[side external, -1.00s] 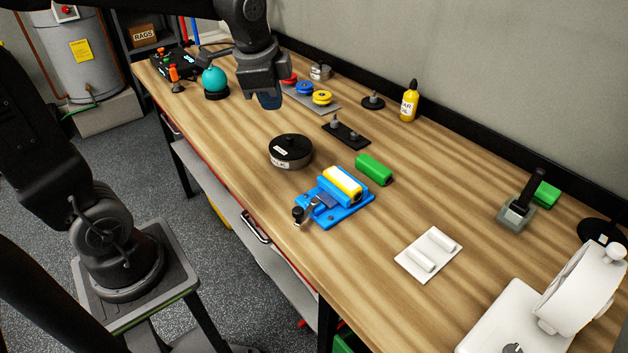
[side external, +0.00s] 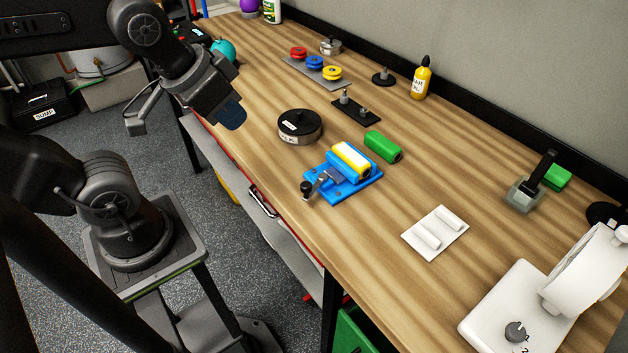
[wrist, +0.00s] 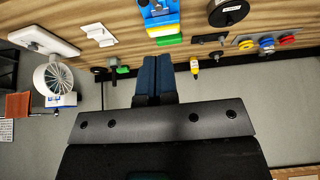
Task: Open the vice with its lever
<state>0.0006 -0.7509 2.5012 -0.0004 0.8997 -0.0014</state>
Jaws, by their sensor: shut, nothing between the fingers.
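The blue vice (side external: 343,188) sits near the front edge of the bench, with a yellow and white block (side external: 351,159) at its jaws. Its lever (side external: 310,189), with a black knob, points toward the front edge. In the wrist view the vice (wrist: 157,14) is at the top, and the lever is not clear there. My gripper (side external: 231,117) is well to the left of the vice, above the bench's front edge and apart from everything. Its blue fingers are together and empty, as the wrist view shows (wrist: 154,72).
A round black tin (side external: 299,127) stands left of the vice and a green block (side external: 383,146) behind it. A white plate with two bars (side external: 435,233) lies to the right, and a white fan (side external: 584,276) stands farther right. Bare bench lies between the vice and the plate.

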